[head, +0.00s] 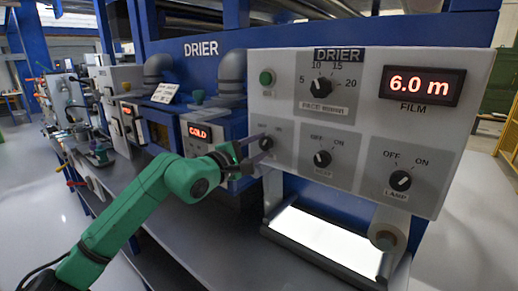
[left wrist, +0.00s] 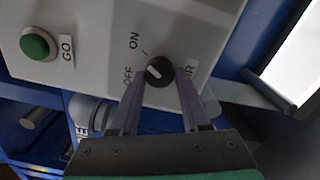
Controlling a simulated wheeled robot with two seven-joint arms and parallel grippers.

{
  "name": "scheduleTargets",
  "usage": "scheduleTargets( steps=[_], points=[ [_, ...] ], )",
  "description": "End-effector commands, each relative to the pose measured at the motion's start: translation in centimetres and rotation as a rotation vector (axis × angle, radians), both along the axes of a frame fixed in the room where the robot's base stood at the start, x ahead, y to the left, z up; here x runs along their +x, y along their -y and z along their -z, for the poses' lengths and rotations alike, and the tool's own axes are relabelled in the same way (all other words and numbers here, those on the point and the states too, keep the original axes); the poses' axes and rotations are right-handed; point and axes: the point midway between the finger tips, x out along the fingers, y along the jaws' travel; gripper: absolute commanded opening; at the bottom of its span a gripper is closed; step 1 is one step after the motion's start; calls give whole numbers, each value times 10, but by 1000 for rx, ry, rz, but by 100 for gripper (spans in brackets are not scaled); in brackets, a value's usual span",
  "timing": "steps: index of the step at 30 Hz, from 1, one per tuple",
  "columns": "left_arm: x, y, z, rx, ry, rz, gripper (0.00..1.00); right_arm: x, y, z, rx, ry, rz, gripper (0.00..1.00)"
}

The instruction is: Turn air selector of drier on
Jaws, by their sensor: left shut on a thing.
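The drier's control panel (head: 440,120) is a light grey box on the right in the head view. Its air selector (head: 266,143) is a small black knob on the panel's left part, with OFF and ON above it. In the left wrist view the air selector (left wrist: 160,70) has a white mark, which lies nearer the OFF side. My left gripper (head: 256,150) comes in from the left, its fingers (left wrist: 160,88) on either side of the knob and shut on it. The fingers hide part of the knob and the AIR label. My right gripper is not in view.
The heat selector (head: 322,158) and lamp selector (head: 401,180) sit to the right. A speed dial (head: 338,88), a green GO button (head: 266,78) and a red film display (head: 422,85) are above. A bright lit plate (head: 325,238) lies below the panel.

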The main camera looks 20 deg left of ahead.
Motion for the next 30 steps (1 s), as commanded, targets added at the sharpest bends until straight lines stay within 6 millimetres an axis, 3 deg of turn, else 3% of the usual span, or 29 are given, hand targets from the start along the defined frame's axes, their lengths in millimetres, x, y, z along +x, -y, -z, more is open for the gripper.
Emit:
scheduleTargets(
  steps=[5,6,7,8,20,23,30],
  points=[
    [0,0,0,3,0,-1,0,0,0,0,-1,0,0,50],
    [0,0,0,3,0,-1,62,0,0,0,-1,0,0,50],
    [0,0,0,2,0,-1,73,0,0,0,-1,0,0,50],
    [0,0,0,2,0,-1,76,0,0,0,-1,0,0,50],
    [-7,-4,2,0,1,-3,76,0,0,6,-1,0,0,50],
    [-24,-11,6,4,1,-2,76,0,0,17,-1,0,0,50],
    [-86,-34,12,12,-1,-4,76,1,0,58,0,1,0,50]
  ],
)
